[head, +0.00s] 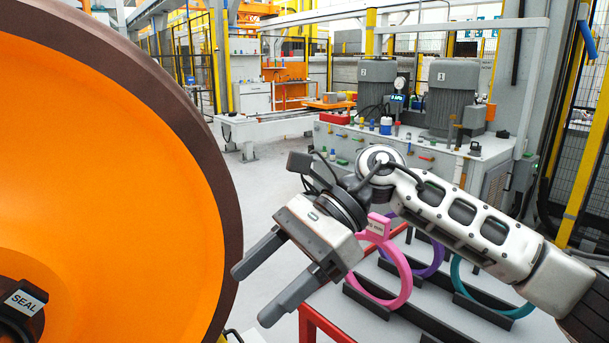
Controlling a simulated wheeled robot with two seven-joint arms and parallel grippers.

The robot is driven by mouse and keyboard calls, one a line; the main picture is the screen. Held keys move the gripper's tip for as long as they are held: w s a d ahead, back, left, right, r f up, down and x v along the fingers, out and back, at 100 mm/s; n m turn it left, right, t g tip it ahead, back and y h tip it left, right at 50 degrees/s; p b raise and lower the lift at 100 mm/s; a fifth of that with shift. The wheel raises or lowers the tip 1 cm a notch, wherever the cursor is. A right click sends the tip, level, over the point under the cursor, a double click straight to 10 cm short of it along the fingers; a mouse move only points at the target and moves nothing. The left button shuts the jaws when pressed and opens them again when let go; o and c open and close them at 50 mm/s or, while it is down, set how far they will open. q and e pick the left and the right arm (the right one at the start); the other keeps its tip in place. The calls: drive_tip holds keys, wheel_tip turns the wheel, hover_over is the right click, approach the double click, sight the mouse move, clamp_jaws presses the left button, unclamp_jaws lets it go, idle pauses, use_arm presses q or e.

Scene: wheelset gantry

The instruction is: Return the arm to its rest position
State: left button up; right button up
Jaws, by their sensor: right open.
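My right arm comes in from the right edge. Its gripper (262,292) is open, with two dark fingers apart and nothing between them. It points down and left, between the large orange wheel (120,150) and the table with rings. My left gripper is not in view.
The orange wheel with its dark rim fills the left side, close to my fingers. A pink ring (404,290), a purple ring (437,258) and a teal ring (458,282) stand in dark holders on a red-framed table (335,312). A grey hydraulic unit (345,147) stands behind.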

drive_tip(key=s+a+m+g+y, duration=0.1)
drive_tip(key=s+a+m+y, duration=0.3)
drive_tip(key=y, duration=0.3)
drive_tip(key=w+d+f+n+t+h, duration=0.35)
drive_tip(key=d+f+n+t, duration=0.3)
drive_tip(key=n+t, duration=0.75)
drive_tip(key=w+d+f+n+t+h, duration=0.2)
drive_tip(key=w+d+f+n+t, duration=0.35)
drive_tip(key=n+t, duration=0.85)
drive_tip(key=s+d+f+m+g+h, duration=0.4)
drive_tip(key=s+f, duration=0.4)
drive_tip(key=f, duration=0.3)
drive_tip(key=s+d+f+m+g+h, duration=0.4)
drive_tip(key=s+d+f+m+g, duration=0.1)
drive_tip(key=f, duration=0.7)
drive_tip(key=s+d+g, duration=0.1)
drive_tip(key=s+d, duration=0.1)
drive_tip(key=s, duration=0.1)
drive_tip(key=shift+m+g, duration=0.3)
drive_tip(key=shift+f+h, duration=0.1)
drive_tip(key=shift+h, duration=0.15)
